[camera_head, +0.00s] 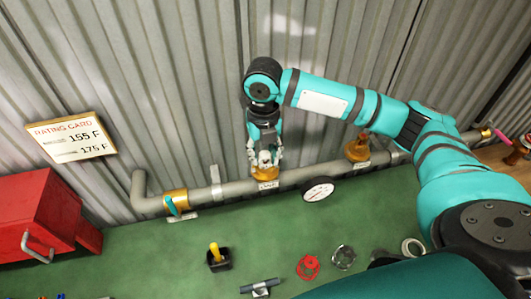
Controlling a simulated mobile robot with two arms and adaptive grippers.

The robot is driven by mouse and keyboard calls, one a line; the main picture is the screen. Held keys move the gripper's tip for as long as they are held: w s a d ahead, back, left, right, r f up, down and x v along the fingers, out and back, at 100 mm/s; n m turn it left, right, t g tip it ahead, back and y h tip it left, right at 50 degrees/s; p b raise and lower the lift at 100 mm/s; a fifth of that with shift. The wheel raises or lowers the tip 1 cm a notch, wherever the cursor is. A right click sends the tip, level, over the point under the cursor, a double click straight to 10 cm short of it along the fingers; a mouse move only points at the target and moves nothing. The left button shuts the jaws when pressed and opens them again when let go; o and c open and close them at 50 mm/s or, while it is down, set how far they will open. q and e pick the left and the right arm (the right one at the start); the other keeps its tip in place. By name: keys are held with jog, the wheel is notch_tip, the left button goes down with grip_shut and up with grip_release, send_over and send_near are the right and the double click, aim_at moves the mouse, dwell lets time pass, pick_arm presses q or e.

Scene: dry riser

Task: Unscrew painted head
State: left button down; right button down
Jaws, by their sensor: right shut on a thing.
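My right gripper (265,160) reaches down from above onto the middle brass fitting (266,174) of the grey pipe (232,189). Its fingers are shut around the head at the top of this fitting and hide most of it, so I cannot tell whether it is painted. A small label with lettering sits at the fitting's base. Another brass-brown fitting (357,149) stands on the pipe further right, with nothing gripping it. My left gripper is not in view.
A brass valve with a teal handle (171,205) is at the pipe's left. A round gauge (318,190) is in front of the pipe. A rating card (72,137) hangs on the corrugated wall. A red box (40,215), a yellow-handled tool (216,256) and a red ring (308,267) are on the green surface.

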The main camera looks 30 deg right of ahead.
jog(key=shift+w+r, duration=0.1)
jog(key=n, duration=0.6)
jog(key=shift+a, duration=0.35)
jog(key=c, duration=1)
grip_release()
jog(key=m, duration=0.5)
jog(key=shift+d, duration=0.35)
jog(key=m, duration=0.3)
jog(key=shift+d+m, duration=0.15)
jog(key=shift+m, duration=0.15)
jog(key=m, duration=0.3)
jog(key=shift+s+d, duration=0.2)
jog(key=shift+s, duration=0.05)
jog(key=m, duration=0.5)
jog(key=shift+s+d+m, duration=0.15)
jog(key=shift+s+m, duration=0.1)
jog(key=shift+m, duration=0.05)
